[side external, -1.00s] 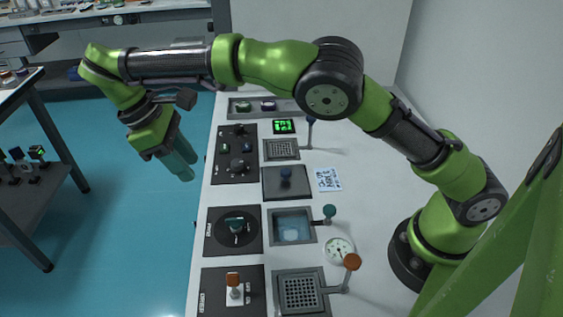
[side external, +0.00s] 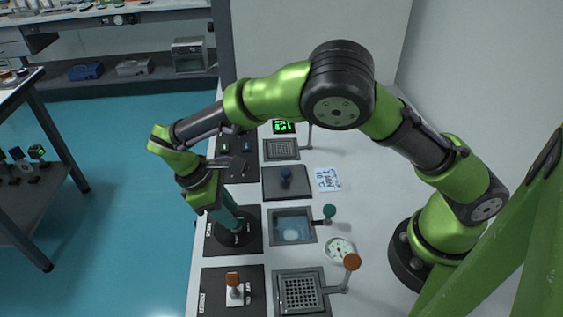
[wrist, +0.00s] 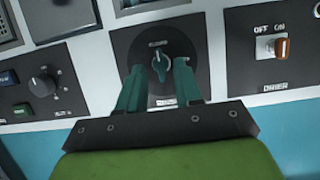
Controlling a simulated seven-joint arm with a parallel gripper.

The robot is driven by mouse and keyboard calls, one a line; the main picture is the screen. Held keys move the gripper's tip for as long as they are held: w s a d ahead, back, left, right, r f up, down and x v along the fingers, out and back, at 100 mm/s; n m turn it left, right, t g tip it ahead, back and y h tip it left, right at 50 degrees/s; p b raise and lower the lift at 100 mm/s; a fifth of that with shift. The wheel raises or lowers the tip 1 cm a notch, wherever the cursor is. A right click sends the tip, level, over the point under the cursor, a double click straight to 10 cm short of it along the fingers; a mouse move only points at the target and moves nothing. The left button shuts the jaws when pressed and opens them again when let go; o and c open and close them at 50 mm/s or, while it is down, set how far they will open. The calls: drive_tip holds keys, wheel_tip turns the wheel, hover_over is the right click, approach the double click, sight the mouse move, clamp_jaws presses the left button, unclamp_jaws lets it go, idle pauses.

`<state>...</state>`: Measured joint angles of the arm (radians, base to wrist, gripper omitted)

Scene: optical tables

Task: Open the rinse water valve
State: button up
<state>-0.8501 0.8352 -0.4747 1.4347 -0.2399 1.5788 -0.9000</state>
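The valve is a teal knob (wrist: 159,61) on a round dark dial in a black panel (wrist: 197,32). The panel's lettering is too small to read. The knob's pointer stands nearly upright in the wrist view. My gripper (wrist: 160,70) is open, with its two teal fingers on either side of the knob in that view. I cannot tell whether they touch it. In the side view, my gripper (side external: 236,225) points down onto this panel (side external: 254,243) and hides the knob.
A panel labelled DRIER with an orange-brown switch (wrist: 282,47) sits to the right in the wrist view. A panel with a dark knob (wrist: 42,84) is at the left. A basin (side external: 291,226) with a teal-topped tap (side external: 329,210) and a gauge (side external: 340,248) stand nearby.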

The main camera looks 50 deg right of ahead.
drive_tip(key=shift+x, duration=1)
clamp_jaws()
